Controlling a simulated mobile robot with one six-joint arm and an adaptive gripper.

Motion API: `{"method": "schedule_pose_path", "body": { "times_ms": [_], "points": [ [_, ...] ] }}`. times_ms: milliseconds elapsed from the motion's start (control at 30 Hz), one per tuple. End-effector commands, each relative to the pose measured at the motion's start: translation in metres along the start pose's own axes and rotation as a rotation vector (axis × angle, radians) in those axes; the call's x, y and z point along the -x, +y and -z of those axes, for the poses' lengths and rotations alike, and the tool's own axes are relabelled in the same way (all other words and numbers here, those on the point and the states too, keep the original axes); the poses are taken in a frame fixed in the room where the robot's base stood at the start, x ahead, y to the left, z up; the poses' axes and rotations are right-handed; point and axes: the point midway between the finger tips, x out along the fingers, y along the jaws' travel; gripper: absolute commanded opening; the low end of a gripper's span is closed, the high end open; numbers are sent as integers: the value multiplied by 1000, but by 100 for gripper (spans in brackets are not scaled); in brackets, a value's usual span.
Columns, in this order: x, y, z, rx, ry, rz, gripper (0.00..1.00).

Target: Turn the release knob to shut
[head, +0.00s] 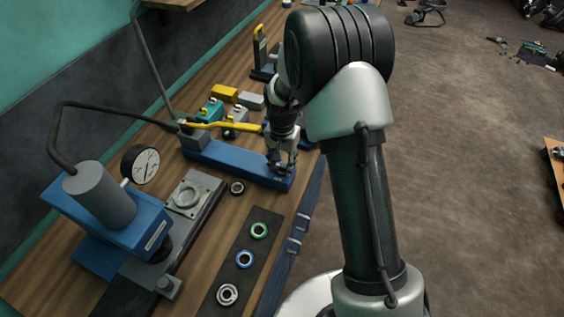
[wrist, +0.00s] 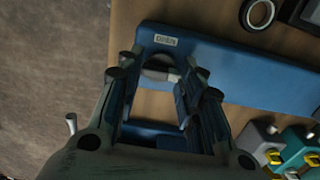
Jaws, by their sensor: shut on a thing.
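The release knob (wrist: 158,66) is a grey round piece with a bar-like grip at the end of the blue pump body (wrist: 230,68), seen in the wrist view. My gripper (wrist: 155,78) is around the knob, a finger on each side, and shut on it. A small pale label (wrist: 165,40) sits on the blue body beside the knob; its lettering is too small to read surely. In the head view my gripper (head: 281,168) points down at the near right end of the blue body (head: 225,160), and its fingers mostly hide the knob.
A yellow lever (head: 222,125) lies above the blue body. Several rings lie on a dark mat (head: 236,270) in front. Coloured blocks (head: 224,95) lie behind. The floor at the right is mostly open.

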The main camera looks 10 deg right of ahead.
Motion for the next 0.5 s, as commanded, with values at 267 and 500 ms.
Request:
{"method": "schedule_pose_path", "body": {
  "times_ms": [267,500],
  "points": [
    [0,0,0,-2,0,1,45],
    [0,0,0,0,0,1,55]
  ]
}}
